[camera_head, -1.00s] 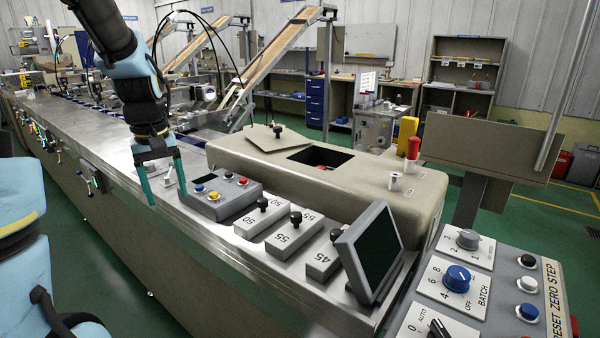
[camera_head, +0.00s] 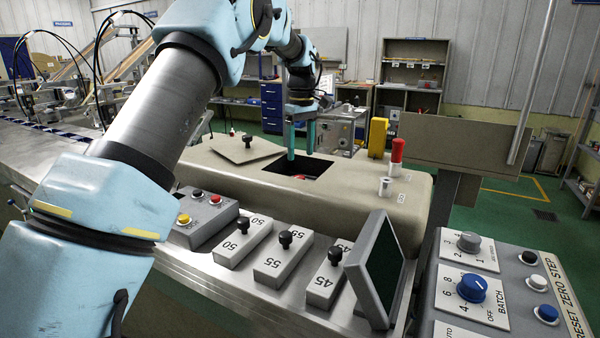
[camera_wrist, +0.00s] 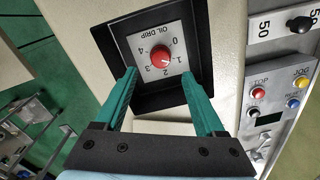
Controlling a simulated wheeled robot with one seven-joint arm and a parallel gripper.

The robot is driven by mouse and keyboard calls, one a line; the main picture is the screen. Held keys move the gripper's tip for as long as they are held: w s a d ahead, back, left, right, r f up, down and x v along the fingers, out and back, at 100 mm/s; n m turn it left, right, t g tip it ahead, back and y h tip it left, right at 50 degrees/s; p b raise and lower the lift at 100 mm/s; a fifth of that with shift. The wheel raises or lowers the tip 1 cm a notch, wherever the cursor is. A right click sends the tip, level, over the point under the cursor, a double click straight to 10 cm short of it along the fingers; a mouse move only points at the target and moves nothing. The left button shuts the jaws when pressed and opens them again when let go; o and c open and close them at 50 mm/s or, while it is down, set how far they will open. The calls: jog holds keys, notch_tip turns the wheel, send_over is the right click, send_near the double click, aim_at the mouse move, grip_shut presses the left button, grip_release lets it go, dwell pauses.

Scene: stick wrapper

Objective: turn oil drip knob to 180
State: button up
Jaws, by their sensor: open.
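The oil drip knob (camera_wrist: 160,57) is small, round and red, on a white dial plate (camera_wrist: 179,43) marked OIL DRIP with numbers from 0 to 4. The plate lies inside a dark square recess (camera_wrist: 201,23) in the beige housing. The knob's pointer direction is too small to tell. My gripper (camera_wrist: 158,76) is open, its two green fingers apart and empty, with the tips near the knob on either side of it in the picture. In the head view my gripper (camera_head: 301,156) points down over the recess (camera_head: 270,167); a bit of red shows inside.
The beige housing (camera_head: 345,203) surrounds the recess, and a tilted lid plate (camera_head: 240,150) lies beside it. A red-topped post (camera_head: 397,152) stands to the right. In front are a button box (camera_head: 200,216), black-knobbed levers (camera_head: 283,258), a screen (camera_head: 373,270) and a knob panel (camera_head: 500,295).

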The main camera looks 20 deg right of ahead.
aim_at(299, 176)
notch_tip(299, 176, down, 8)
jog(key=shift+a+r+p, duration=0.15)
jog(key=shift+p, duration=0.8)
grip_shut()
